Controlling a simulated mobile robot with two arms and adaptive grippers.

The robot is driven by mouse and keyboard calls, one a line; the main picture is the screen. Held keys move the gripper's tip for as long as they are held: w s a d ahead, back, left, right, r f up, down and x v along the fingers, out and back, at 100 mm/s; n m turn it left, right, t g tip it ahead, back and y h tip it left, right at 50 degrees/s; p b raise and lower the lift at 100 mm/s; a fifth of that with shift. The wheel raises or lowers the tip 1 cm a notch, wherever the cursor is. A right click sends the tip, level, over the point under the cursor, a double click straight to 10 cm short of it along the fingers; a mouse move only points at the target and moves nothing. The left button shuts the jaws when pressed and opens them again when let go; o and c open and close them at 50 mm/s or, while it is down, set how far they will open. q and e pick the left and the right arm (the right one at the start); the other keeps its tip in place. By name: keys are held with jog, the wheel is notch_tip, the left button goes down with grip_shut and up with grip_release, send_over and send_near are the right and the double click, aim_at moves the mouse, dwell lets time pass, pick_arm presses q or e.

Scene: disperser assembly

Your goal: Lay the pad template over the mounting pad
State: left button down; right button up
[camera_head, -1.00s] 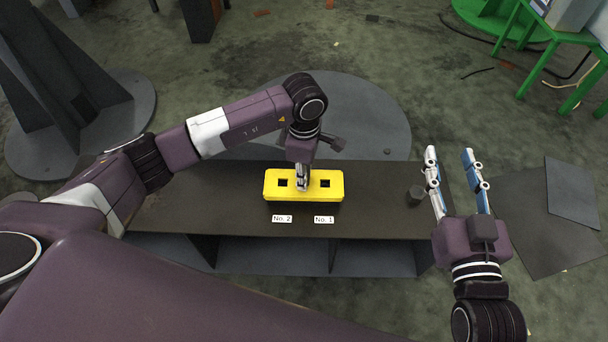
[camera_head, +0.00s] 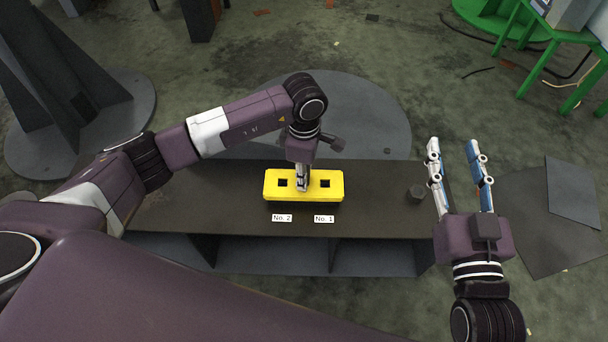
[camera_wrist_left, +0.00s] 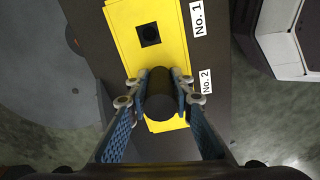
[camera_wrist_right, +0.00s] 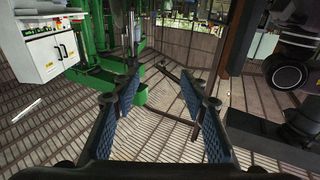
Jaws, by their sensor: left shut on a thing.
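The yellow pad template (camera_head: 313,177) is a long plate with two square holes, one on each side of its middle. It lies level at the middle of the dark table. My left gripper (camera_head: 302,187) is over its middle. In the left wrist view, the left gripper (camera_wrist_left: 160,92) is shut on a dark round handle (camera_wrist_left: 158,100) standing on the yellow plate (camera_wrist_left: 165,60). A second yellow edge shows along the plate there; I cannot tell plate from mounting pad, or whether they touch. My right gripper (camera_head: 453,143) is open and empty, right of the table.
Labels No. 2 (camera_head: 282,218) and No. 1 (camera_head: 324,219) are on the table (camera_head: 215,215) in front of the yellow plate. The table is bare to the left.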

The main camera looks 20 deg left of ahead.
jog(key=shift+r+t, duration=0.3)
jog(key=shift+r, duration=0.25)
pick_arm(q)
jog(key=c, duration=1.7)
grip_release()
jog(key=shift+o, duration=0.4)
jog(key=shift+f, duration=0.1)
pick_arm(e)
jog(key=shift+f, duration=0.1)
pick_arm(q)
notch_tip(320, 180, up, 12)
jog(key=shift+r, duration=0.1)
pick_arm(e)
jog(key=shift+s, duration=0.1)
